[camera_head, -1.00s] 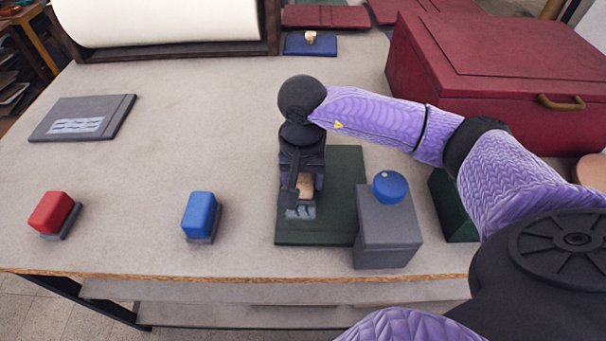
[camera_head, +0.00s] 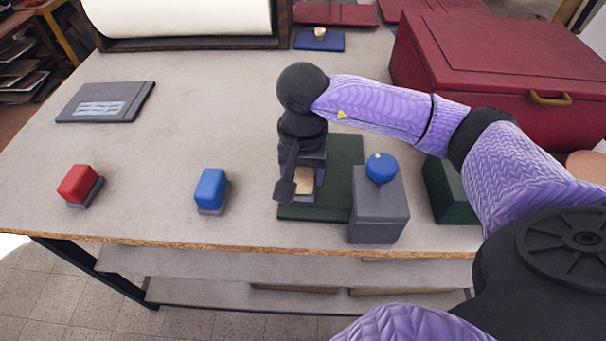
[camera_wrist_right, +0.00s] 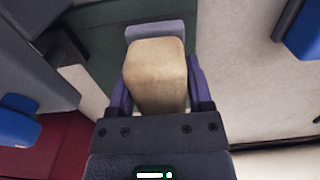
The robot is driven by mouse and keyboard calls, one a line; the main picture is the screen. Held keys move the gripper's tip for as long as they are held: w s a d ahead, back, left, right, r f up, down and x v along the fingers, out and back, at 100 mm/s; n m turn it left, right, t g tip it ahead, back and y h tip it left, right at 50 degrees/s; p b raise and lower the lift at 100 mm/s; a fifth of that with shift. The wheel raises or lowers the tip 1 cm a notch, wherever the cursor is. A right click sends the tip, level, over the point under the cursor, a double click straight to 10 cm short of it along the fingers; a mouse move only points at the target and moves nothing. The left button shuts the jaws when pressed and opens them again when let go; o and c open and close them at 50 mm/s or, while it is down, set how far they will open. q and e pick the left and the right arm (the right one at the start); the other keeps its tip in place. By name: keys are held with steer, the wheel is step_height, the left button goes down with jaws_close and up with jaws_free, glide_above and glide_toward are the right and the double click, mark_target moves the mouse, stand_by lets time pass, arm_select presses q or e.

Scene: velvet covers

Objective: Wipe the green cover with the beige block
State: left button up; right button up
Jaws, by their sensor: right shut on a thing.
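The green cover (camera_head: 340,160) lies flat on the table, partly behind my right arm and a grey box. My right gripper (camera_head: 298,185) is shut on the beige block (camera_head: 304,181), over the left front part of the cover. In the right wrist view the beige block (camera_wrist_right: 157,75) sits between the fingers, with a grey base at its far end. Whether the base touches the cover cannot be told. No pale mark shows on the visible part of the cover. My left gripper is not in view.
A grey box (camera_head: 379,212) with a blue knob (camera_head: 381,167) stands at the cover's right. A blue block (camera_head: 210,188) and a red block (camera_head: 77,183) stand to the left. A grey cover (camera_head: 105,102) with a pale patch lies behind them. A dark red chest (camera_head: 480,65) stands back right.

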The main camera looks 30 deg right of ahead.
step_height(320, 180, up, 4)
steer(key=shift+f+p, duration=0.25)
steer(key=shift+p, duration=0.8)
steer(key=shift+r+p, duration=0.3)
steer(key=shift+r, duration=0.15)
